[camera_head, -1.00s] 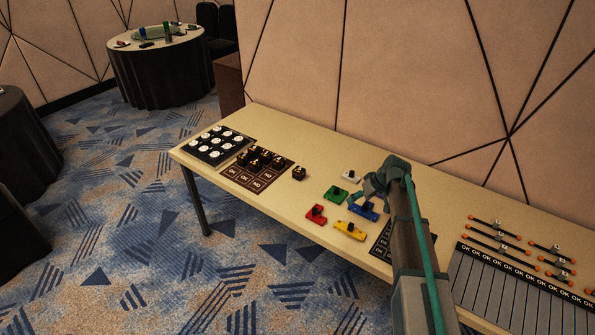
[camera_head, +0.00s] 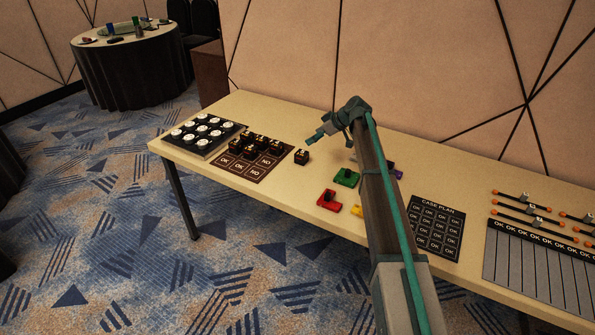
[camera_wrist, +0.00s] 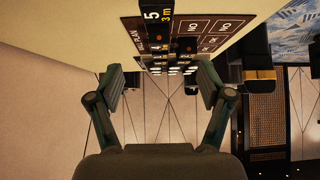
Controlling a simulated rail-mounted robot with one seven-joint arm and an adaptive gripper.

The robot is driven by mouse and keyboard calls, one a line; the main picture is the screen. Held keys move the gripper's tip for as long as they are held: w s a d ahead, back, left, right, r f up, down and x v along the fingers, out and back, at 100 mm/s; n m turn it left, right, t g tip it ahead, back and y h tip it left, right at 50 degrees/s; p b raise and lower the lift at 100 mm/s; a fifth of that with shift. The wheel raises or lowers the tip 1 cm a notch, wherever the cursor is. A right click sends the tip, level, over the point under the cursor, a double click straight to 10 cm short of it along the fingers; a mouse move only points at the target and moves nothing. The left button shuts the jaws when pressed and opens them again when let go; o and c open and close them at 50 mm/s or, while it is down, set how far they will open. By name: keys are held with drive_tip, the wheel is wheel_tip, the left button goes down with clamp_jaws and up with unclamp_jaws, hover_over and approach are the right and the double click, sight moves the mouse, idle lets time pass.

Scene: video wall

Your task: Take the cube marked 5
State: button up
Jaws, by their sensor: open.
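A small dark cube marked 5 (camera_wrist: 158,25) shows at the top of the wrist view, cut by the frame edge. It appears to be the lone cube (camera_head: 301,157) just right of the brown mat in the head view, where its mark is too small to read. My gripper (camera_head: 318,137) is above the table, a little right of and higher than that cube. In the wrist view my gripper (camera_wrist: 158,82) is open, with nothing between its fingers. The cube lies beyond the fingertips, above the gap in the picture.
Several similar dark cubes (camera_head: 261,143) stand on the brown OK/NO mat (camera_head: 238,164). A black tray of white discs (camera_head: 203,133) lies left. Red (camera_head: 329,200) and green (camera_head: 346,177) pieces lie to the right, near a case plan board (camera_head: 435,228). A patterned wall rises behind the table.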

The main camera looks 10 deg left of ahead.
drive_tip(key=b, duration=0.3)
approach(301, 152)
drive_tip(key=f, duration=0.2)
drive_tip(key=x, duration=0.3)
drive_tip(key=p+x, duration=0.1)
drive_tip(key=x, duration=0.3)
drive_tip(key=p+x, duration=0.1)
drive_tip(key=x, duration=0.3)
drive_tip(key=shift+a+r, duration=0.3)
drive_tip(key=shift+r, duration=0.05)
drive_tip(key=c, duration=1.3)
drive_tip(key=shift+r, duration=0.25)
